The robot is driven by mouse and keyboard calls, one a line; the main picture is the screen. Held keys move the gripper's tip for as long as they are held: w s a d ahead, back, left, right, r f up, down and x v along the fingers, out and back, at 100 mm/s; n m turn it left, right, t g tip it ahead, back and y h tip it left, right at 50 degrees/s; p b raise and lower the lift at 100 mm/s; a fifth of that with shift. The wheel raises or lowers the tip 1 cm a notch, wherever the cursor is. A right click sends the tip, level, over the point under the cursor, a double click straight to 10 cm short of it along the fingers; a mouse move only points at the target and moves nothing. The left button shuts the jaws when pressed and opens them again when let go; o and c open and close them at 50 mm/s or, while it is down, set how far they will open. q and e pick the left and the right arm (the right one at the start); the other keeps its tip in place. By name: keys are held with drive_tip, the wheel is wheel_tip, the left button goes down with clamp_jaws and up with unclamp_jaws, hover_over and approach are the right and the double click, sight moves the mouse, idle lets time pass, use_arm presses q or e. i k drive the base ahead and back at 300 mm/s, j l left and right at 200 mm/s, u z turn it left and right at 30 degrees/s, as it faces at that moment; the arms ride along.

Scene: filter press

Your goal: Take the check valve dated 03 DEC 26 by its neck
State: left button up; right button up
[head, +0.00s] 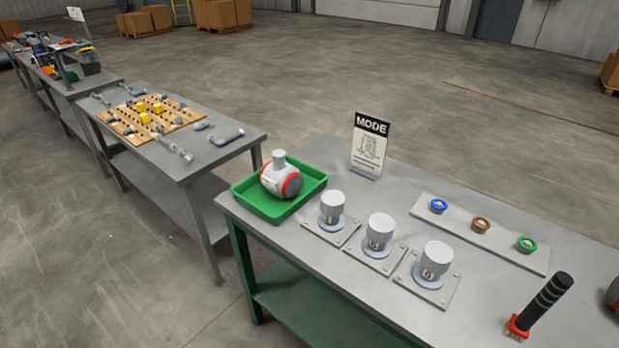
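A light grey valve body (281,178) with red-ringed dark ends lies in a green tray (264,211) at the left end of the near bench. Its grey neck (279,159) points up. Whether it is the check valve in question I cannot tell, as no date is readable on it. Three grey cylindrical caps stand on square plates to its right: one (332,204), a second (380,229) and a third (436,257). No date shows on these either. Neither of my grippers is in view.
A MODE sign (369,146) stands at the bench's back edge. A strip (481,233) holds blue, brown and green rings. Another bench (168,160) with a pegged wooden board lies left, across a floor gap.

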sight(284, 179)
drive_tip(key=i+j+z, duration=0.25)
drive_tip(key=j, duration=0.15)
drive_tip(key=j+z, duration=0.25)
drive_tip(key=j, duration=0.15)
drive_tip(key=i+j+z, duration=0.25)
drive_tip(key=j, duration=0.2)
drive_tip(key=k, duration=0.1)
